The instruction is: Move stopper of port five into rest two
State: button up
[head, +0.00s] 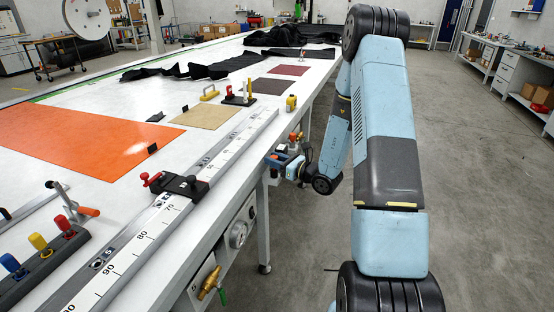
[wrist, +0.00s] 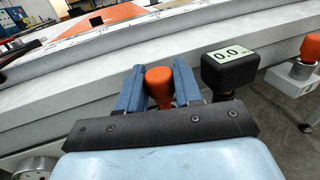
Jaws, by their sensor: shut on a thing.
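My gripper (head: 280,160) is beside the right edge of the long white table in the head view. In the wrist view its two blue fingers (wrist: 160,88) are shut on an orange-red stopper (wrist: 159,80), whose rounded top shows between them. The stopper's lower part is hidden behind the dark gripper bar, so I cannot tell whether it is still seated in a port. Another orange-red knob (wrist: 312,47) sits on a pale block at the right of the wrist view. I cannot read any label that marks port five or rest two.
A dark block (head: 40,262) with blue, yellow and red knobs stands at the table's near left. A numbered rail (head: 140,237) runs along the table edge. A black box reading 0.0 (wrist: 230,68) is right of my fingers. A brass valve (head: 209,283) juts below the table.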

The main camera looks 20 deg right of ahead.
jog(key=shift+f, duration=0.9)
jog(key=o, duration=1.1)
